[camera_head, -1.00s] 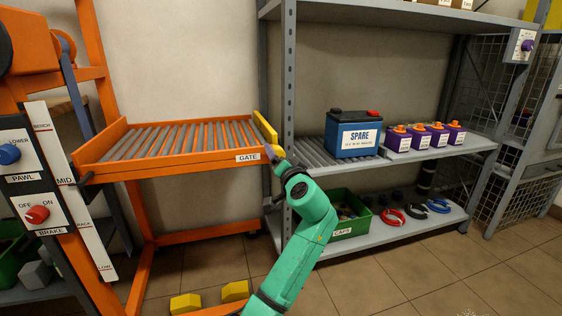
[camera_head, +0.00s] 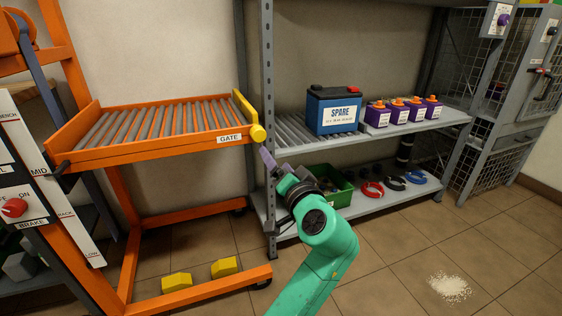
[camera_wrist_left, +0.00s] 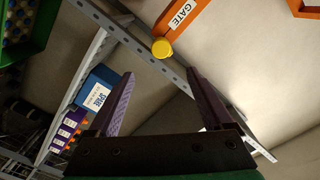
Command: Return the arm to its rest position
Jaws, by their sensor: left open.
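My left gripper (camera_head: 268,160) is close below and right of the yellow gate knob (camera_head: 258,132). In the left wrist view the dark fingers of my left gripper (camera_wrist_left: 160,75) are spread apart with nothing between them. The yellow knob (camera_wrist_left: 162,48) shows beyond the fingertips there, apart from them. My right gripper is not in view.
A grey shelf post (camera_head: 268,100) stands right beside my left gripper. The shelf holds a blue spare battery (camera_head: 333,112) and several purple ones. A green bin (camera_head: 338,197) is below. The orange roller tray (camera_head: 90,153) is left. White powder (camera_head: 449,287) lies on open floor.

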